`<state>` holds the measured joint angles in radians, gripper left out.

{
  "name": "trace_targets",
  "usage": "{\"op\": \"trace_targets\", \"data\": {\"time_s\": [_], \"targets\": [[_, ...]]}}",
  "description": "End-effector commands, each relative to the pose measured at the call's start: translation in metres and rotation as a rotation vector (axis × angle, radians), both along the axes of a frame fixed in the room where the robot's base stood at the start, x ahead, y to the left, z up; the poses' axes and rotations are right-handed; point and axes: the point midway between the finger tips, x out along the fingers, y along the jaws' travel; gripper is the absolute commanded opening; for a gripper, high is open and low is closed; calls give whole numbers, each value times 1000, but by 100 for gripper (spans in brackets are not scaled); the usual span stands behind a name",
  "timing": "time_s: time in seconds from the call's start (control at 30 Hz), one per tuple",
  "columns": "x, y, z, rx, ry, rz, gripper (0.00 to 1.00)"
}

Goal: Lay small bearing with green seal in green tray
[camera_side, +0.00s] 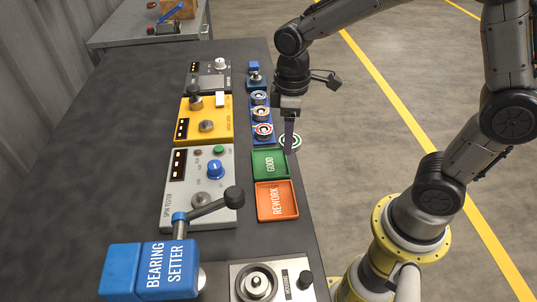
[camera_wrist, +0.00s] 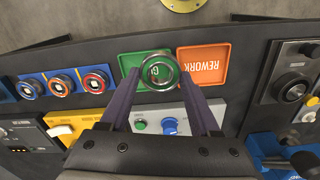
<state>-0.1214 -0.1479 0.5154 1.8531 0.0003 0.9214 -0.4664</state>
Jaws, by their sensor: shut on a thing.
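The small bearing with green seal (camera_side: 298,140) is between the fingers of my gripper (camera_side: 289,148). In the wrist view the bearing (camera_wrist: 158,56) shows as a ring between the tips of my gripper (camera_wrist: 158,74), which is shut on it. The green tray (camera_side: 270,174), marked GOOD, lies just below and left of the fingertips in the side view. In the wrist view the green tray (camera_wrist: 129,62) is behind the bearing, which hides part of its lettering. The tray looks empty. The bearing's height above the table is hard to tell.
An orange REWORK tray (camera_side: 292,186) adjoins the green one. A blue rack (camera_side: 252,120) holds bearings with blue, orange and red seals. A grey spin tester (camera_side: 200,215), a yellow device (camera_side: 187,128) and a blue bearing setter (camera_side: 120,272) stand nearby. The table's left side is bare.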

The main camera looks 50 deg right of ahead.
Motion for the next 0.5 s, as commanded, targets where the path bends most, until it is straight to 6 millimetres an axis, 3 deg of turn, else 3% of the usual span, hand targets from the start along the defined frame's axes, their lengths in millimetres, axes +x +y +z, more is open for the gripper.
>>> {"op": "trace_targets", "data": {"time_s": [0.2,0.5], "targets": [[32,4,-37,-1,3,1,1],[50,6,-59,0,2,1,1]]}}
